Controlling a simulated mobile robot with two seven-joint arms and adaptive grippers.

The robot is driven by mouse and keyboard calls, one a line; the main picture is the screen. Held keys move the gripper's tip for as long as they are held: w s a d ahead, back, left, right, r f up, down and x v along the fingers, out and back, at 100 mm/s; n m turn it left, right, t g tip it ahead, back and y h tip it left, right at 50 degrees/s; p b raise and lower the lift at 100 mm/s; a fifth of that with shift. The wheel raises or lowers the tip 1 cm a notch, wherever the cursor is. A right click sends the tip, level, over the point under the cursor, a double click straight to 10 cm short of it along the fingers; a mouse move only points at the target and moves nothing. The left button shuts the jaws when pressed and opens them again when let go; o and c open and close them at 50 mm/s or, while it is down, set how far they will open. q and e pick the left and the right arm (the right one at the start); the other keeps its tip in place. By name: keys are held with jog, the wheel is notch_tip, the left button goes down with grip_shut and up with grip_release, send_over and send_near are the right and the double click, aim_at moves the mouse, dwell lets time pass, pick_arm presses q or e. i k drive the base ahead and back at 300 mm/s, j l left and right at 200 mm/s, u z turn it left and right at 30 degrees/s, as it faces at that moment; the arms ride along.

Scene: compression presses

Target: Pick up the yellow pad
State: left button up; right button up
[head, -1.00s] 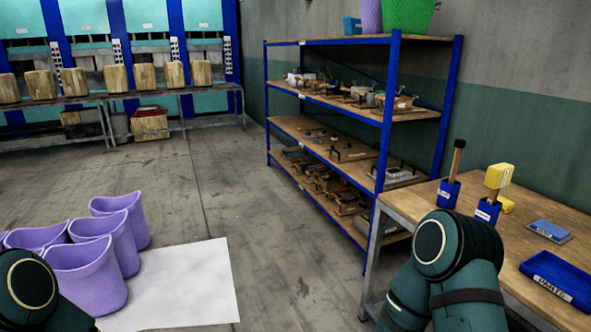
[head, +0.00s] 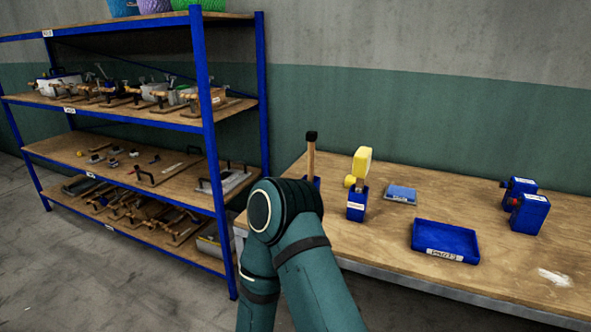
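My dark green arm shows in front of the table's left end, left of the yellow pad. Neither gripper is in view.
A blue holder with a wooden-handled tool (head: 311,158) is partly hidden behind my arm. A flat blue pad (head: 400,195), a blue tray (head: 445,239) and two blue boxes (head: 530,214) lie to the right. A blue-framed shelf (head: 210,150) stands left of the table.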

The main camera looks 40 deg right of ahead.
aim_at(350, 180)
jog(key=i+j+z, duration=0.15)
jog(key=i+z, duration=0.3)
jog(key=i+j+z, duration=0.2)
jog(key=z, duration=0.3)
jog(key=i+j+z, duration=0.25)
jog(key=j+z, duration=0.2)
jog(key=i+j+z, duration=0.2)
jog(key=j+z, duration=0.25)
